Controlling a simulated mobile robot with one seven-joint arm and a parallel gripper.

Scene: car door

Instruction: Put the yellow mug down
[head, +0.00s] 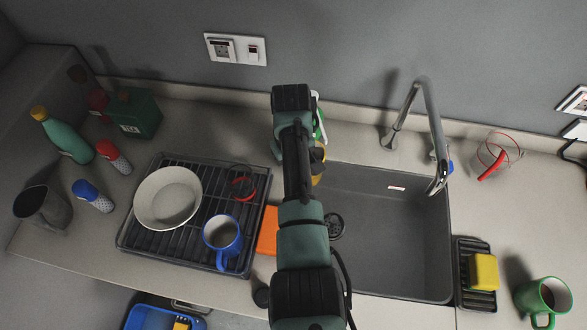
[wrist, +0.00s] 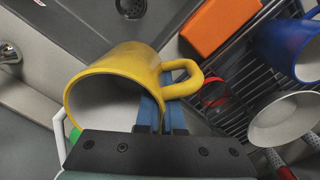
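The yellow mug (wrist: 130,72) is large in the wrist view, its opening facing the lower left and its handle (wrist: 190,78) to the right. My gripper (wrist: 162,108) is at the mug's wall by the handle, its blue fingers close together and shut on it. In the head view only a sliver of the yellow mug (head: 317,167) shows beside my arm, near the sink's back left corner. My fingertips are hidden there. I cannot tell whether the mug touches the counter.
The sink (head: 390,230) with its faucet (head: 434,135) lies right of my arm. Left are an orange block (head: 268,230) and a drying rack (head: 190,238) with a white bowl (head: 167,197) and blue mug (head: 221,235). A green-and-white bottle (head: 320,122) stands behind my arm.

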